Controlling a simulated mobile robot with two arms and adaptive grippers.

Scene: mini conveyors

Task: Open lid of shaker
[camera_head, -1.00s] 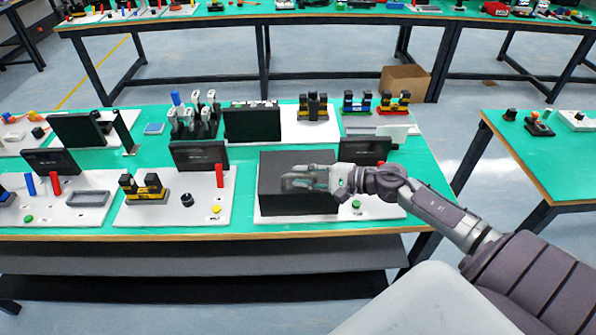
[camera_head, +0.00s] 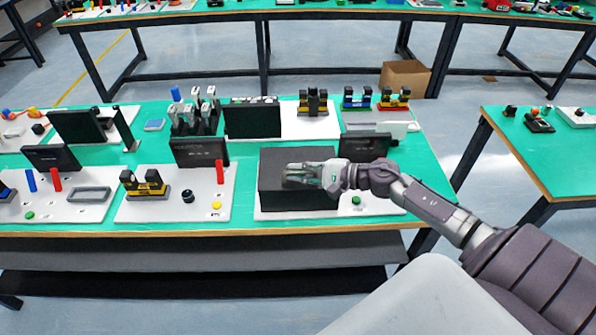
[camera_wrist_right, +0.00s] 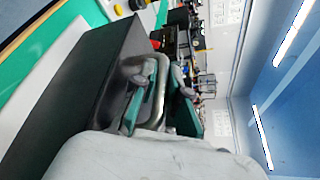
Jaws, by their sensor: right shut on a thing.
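The shaker is a dark grey box (camera_head: 285,202) on the white board at the right end of the near table. Its lid looks closed, with no gap visible. My right gripper (camera_head: 308,176) reaches in from the right over the box's upper right part. My left gripper is not in view.
A green button (camera_head: 356,200) sits on the board just right of the box. A dark screen (camera_head: 365,146) stands behind my right wrist, and another screen (camera_head: 200,151) stands left of the box. Boards with yellow-black parts (camera_head: 143,185) lie further left. The space above the box is clear.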

